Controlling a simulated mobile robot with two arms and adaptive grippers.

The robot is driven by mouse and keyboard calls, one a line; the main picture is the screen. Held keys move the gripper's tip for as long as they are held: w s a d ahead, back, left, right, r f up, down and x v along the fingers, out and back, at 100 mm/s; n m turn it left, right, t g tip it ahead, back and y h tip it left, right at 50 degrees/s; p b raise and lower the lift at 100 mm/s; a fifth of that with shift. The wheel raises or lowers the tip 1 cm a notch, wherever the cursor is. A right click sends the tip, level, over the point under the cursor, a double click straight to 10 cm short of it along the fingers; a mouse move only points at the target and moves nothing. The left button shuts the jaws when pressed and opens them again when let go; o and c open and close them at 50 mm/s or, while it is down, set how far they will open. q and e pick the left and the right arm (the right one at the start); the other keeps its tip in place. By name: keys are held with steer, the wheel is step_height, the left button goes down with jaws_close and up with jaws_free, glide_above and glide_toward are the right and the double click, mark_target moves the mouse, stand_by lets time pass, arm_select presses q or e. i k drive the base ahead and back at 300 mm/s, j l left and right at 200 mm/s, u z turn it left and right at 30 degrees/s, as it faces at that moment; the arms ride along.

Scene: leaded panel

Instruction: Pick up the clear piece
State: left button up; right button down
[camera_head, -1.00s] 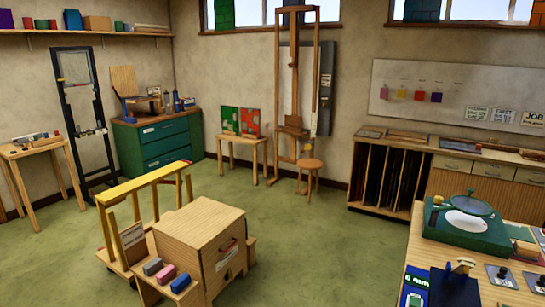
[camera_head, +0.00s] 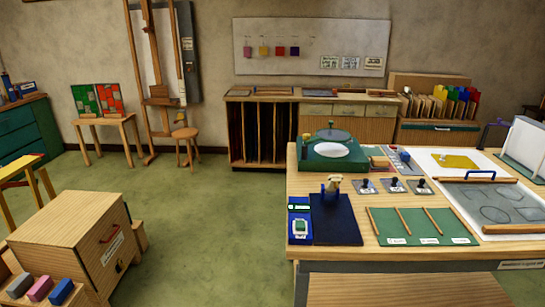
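I cannot pick out a clear piece with certainty. On the workbench (camera_head: 395,265) at the right, a grey sheet (camera_head: 475,190) carries several faint rounded outlines. I cannot tell whether any of them is a clear piece or only a drawing. A green device (camera_head: 335,160) with a pale round plate stands at the bench's back left. A yellow piece (camera_head: 455,161) lies on a white sheet (camera_head: 428,157) at the bench's back. Neither of my grippers is in view.
A wooden cabinet (camera_head: 70,230) and coloured blocks (camera_head: 40,288) stand at the lower left. A rack of coloured sheets (camera_head: 440,103) is at the back right. A stool (camera_head: 186,138) and easel (camera_head: 158,90) stand by the wall. Green floor is open between cabinet and bench.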

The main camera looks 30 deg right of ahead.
mark_target(364, 186)
steer(key=z, duration=1.55)
